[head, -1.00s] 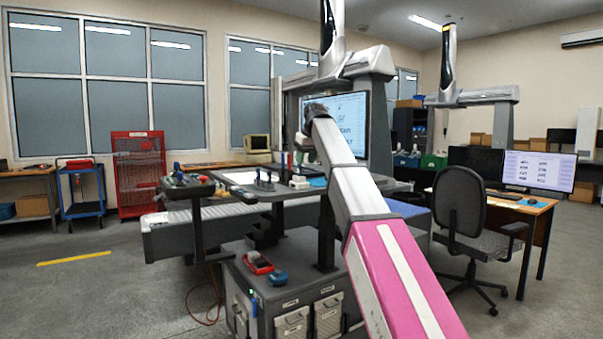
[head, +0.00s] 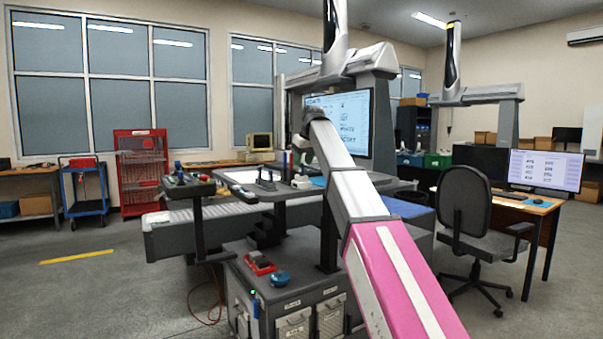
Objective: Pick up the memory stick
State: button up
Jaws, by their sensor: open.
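I cannot make out the memory stick; any such piece on the workstation is too small to tell or hidden. The dark grey workstation table (head: 289,206) stands in the middle of the head view, with small items on its top. My arm reaches up from the lower right, and its dark wrist joint is in front of the large screen. My gripper (head: 301,143) shows only as a small pale and dark shape below that joint, above the table's back part. It is open, with nothing seen in it; its fingertips are not clear.
A grey cabinet (head: 291,293) below the table carries a red tray (head: 260,265) and a blue round item (head: 281,278). A black office chair (head: 464,205) and a desk (head: 538,206) stand at right.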

aim_at(301, 167)
jog(key=x, duration=0.3)
jog(key=shift+f, duration=0.35)
jog(key=shift+c, duration=0.3)
grip_shut()
jog(key=shift+w+r, duration=0.1)
jog(key=shift+r, duration=0.4)
jog(key=r, duration=0.3)
jog(key=shift+s+a+r, duration=0.25)
jog(key=shift+r, duration=0.05)
jog(key=s+a+r, duration=0.6)
jog(key=s+a, duration=0.1)
jog(key=a, duration=0.1)
jog(key=shift+a+r, duration=0.15)
jog(key=shift+r, duration=0.1)
